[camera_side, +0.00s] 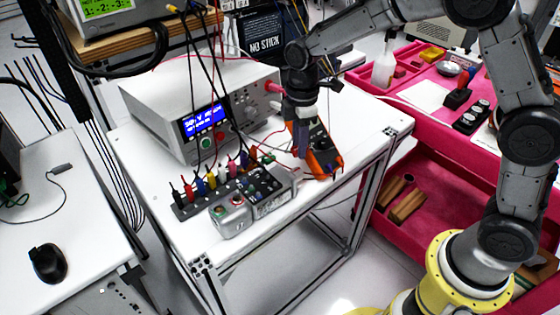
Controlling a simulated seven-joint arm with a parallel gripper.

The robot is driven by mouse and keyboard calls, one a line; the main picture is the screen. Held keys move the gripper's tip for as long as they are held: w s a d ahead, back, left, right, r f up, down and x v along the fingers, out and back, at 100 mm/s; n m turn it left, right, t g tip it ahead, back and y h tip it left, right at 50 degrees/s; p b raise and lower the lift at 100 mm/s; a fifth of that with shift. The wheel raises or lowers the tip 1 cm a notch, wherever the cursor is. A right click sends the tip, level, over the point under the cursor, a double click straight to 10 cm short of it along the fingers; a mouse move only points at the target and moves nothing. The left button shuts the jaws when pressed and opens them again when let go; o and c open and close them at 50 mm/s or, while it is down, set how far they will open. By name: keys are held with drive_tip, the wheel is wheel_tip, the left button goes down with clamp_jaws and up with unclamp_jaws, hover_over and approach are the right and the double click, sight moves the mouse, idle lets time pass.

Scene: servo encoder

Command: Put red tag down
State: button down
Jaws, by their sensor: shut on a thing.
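My gripper (301,145) points down over the right part of the white bench, at the right of the bench power supply. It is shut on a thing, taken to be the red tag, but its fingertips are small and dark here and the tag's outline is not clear. A small red piece (274,87) shows left of my gripper, beside the power supply's right edge; I cannot tell whether it is part of the tag. An orange and black handheld device (322,155) stands tilted right by the fingers; I cannot tell whether they touch it.
The power supply (205,118) has a blue display and hanging cables. A row of coloured plugs (205,188) and a grey control box (250,203) stand in front. The bench top (360,125) is clear at right. A red cart (400,93) holds a bottle (384,68).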

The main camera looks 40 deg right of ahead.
drive_tip(key=w+f, duration=0.3)
drive_tip(key=f, duration=0.1)
drive_tip(key=w+a+f, duration=0.1)
drive_tip(key=w+f, duration=0.1)
drive_tip(key=shift+w+f, duration=0.2)
drive_tip(key=shift+w, duration=0.1)
drive_tip(key=shift+f, duration=1.5)
drive_tip(key=shift+f, duration=0.1)
drive_tip(key=c, duration=0.9)
unclamp_jaws()
